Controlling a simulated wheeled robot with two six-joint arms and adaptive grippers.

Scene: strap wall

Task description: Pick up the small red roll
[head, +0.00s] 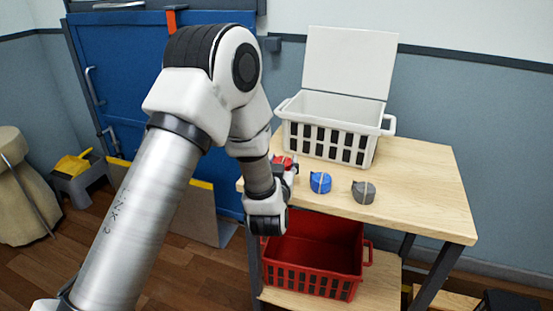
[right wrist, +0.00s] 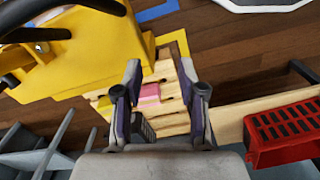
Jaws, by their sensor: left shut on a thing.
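The small red roll (head: 281,160) is at the left end of the wooden table, mostly hidden behind my left arm and gripper. My left gripper (head: 285,166) is shut on it. Whether the roll touches the tabletop cannot be told. My right gripper shows only in the right wrist view (right wrist: 160,70), with its fingers apart and nothing between them.
A blue roll (head: 320,183) and a grey roll (head: 363,192) stand on the table (head: 425,190). A white lidded basket (head: 335,110) is behind them. A red crate (head: 318,262) sits on the lower shelf. A yellow machine (right wrist: 95,60) is near my right gripper.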

